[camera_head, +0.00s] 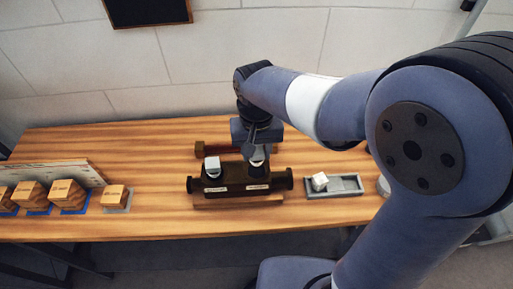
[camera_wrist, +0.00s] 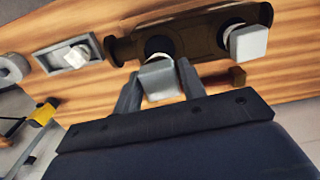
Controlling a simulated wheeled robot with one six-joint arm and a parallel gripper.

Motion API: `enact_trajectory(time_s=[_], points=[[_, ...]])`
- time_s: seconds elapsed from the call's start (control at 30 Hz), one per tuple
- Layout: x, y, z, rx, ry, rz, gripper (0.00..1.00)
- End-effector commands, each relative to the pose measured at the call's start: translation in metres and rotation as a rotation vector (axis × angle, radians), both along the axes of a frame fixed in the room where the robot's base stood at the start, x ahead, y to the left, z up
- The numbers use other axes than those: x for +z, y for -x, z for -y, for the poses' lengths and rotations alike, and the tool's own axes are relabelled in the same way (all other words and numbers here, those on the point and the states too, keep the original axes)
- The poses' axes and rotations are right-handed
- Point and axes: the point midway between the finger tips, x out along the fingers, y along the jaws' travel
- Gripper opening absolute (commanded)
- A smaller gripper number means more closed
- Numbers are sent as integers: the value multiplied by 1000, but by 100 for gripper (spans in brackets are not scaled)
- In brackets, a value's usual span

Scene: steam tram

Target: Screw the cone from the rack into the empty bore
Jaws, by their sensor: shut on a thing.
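My gripper (camera_head: 257,150) is above the right-hand bore of a dark two-bore fitting (camera_head: 236,187) on the wooden bench. In the wrist view my gripper (camera_wrist: 160,82) is shut on the pale square head of a cone (camera_wrist: 162,80). The cone's lower end is at the dark bore opening (camera_wrist: 158,46); how deep it sits is hidden. A second square-headed cone (camera_head: 212,166) stands in the left-hand bore; it also shows in the wrist view (camera_wrist: 248,43).
A grey tray (camera_head: 346,190) with a loose pale piece (camera_head: 320,181) lies right of the fitting. A reddish-brown bar (camera_head: 213,149) lies behind. Several wooden blocks (camera_head: 68,194) stand at the left. The bench front between blocks and fitting is clear.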

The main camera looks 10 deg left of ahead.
Motion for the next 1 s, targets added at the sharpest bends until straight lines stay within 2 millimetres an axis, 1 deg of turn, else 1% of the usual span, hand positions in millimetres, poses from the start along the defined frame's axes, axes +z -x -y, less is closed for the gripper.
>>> enact_trajectory(time_s=[0.03,0.1,0.5,0.67,1.0], points=[[-7,0,0,0,0,0,7],[-11,0,0,0,0,0,7],[-36,0,0,0,0,0,7],[-40,0,0,0,0,1,7],[-39,0,0,-9,0,1,7]])
